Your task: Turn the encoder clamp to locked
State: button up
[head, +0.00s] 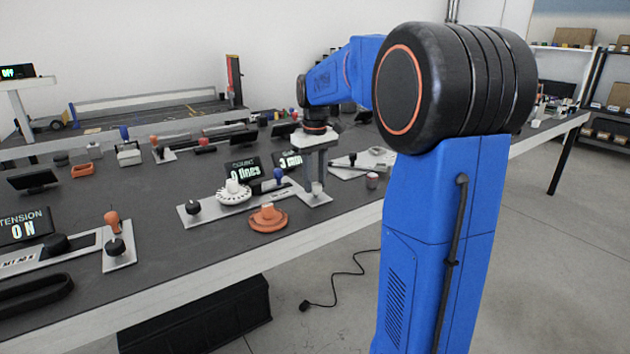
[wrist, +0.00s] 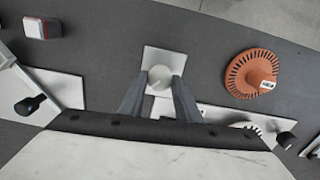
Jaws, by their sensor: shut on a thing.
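My gripper (head: 317,184) reaches down onto a pale round knob, which stands on a small light square plate (head: 314,198). The wrist view shows my two fingers (wrist: 160,88) on both sides of this knob (wrist: 160,77), shut on it. No label naming it the encoder clamp is readable, and I cannot tell which way it is turned. To its left in the head view, a white toothed disc (head: 234,194) sits on a long light plate with a black knob (head: 193,208). A display (head: 245,171) behind reads "0 lines".
A loose-looking orange slotted disc (head: 268,218) lies close to the plate's left; it also shows in the wrist view (wrist: 250,75). A small red-and-white block (head: 372,180) and a light plate with a black handle (head: 352,162) are at right.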

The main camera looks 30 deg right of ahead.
aim_at(316, 184)
jog(key=m, duration=0.4)
jog(key=shift+m, duration=0.3)
jog(key=shift+d+m, duration=0.1)
jog(key=shift+m, duration=2.5)
jog(key=o, duration=1.1)
jog(key=shift+c, duration=0.2)
notch_tip(316, 184, up, 18)
jog(key=shift+f, duration=0.25)
